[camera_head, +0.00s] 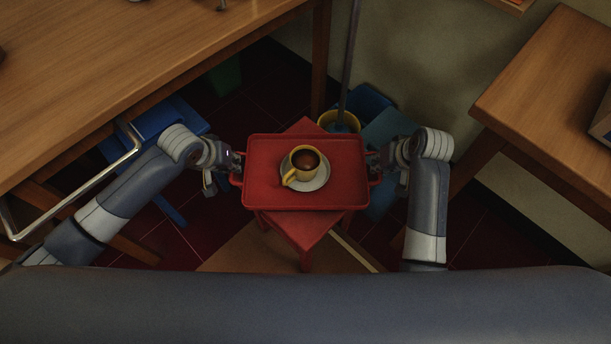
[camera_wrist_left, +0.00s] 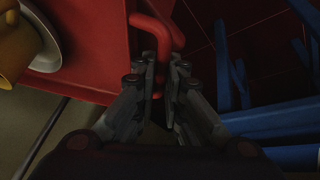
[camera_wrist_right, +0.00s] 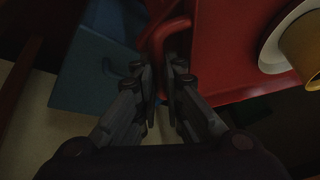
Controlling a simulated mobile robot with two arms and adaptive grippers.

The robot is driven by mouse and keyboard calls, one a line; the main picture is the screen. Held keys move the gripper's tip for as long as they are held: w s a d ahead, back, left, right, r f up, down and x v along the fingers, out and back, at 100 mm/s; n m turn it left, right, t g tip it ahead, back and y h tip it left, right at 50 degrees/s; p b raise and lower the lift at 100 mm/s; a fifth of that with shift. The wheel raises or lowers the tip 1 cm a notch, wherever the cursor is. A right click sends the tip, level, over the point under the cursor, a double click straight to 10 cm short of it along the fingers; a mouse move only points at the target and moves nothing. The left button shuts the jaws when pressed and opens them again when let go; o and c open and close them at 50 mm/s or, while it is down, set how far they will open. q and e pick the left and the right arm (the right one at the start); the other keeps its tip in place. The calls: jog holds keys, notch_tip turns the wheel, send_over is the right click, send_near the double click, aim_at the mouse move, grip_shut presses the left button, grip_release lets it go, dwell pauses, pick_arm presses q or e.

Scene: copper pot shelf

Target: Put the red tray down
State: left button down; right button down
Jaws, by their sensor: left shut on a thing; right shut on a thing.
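The red tray (camera_head: 262,188) is in the middle of the head view, over a red stool (camera_head: 303,230). A yellow cup (camera_head: 304,161) with dark brown contents stands on a white saucer (camera_head: 314,183) on the tray. My left gripper (camera_head: 236,172) is shut on the tray's left handle, which shows in the left wrist view (camera_wrist_left: 165,22). My right gripper (camera_head: 375,166) is shut on the right handle, which shows in the right wrist view (camera_wrist_right: 158,35). The tray hides most of the stool's top. I cannot tell whether tray and stool touch.
A wooden table (camera_head: 120,50) is at the left and another (camera_head: 550,80) at the right. A yellow-rimmed bucket (camera_head: 325,118) with a pole stands behind the tray. Blue objects (camera_head: 155,122) are near my left arm, and a blue-green one (camera_head: 390,128) is near my right.

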pick_arm(q)
jog(key=shift+a+f+b, duration=0.2)
jog(key=shift+f+b, duration=0.2)
jog(key=shift+f, duration=0.15)
pick_arm(e)
jog(key=shift+d+f, duration=0.15)
jog(key=shift+f, duration=0.4)
pick_arm(q)
jog(key=c, duration=1.7)
grip_release()
pick_arm(e)
jog(key=c, duration=1.7)
grip_release()
pick_arm(q)
jog(key=shift+d, duration=0.1)
jog(key=shift+r, duration=0.1)
pick_arm(e)
jog(key=shift+r, duration=0.1)
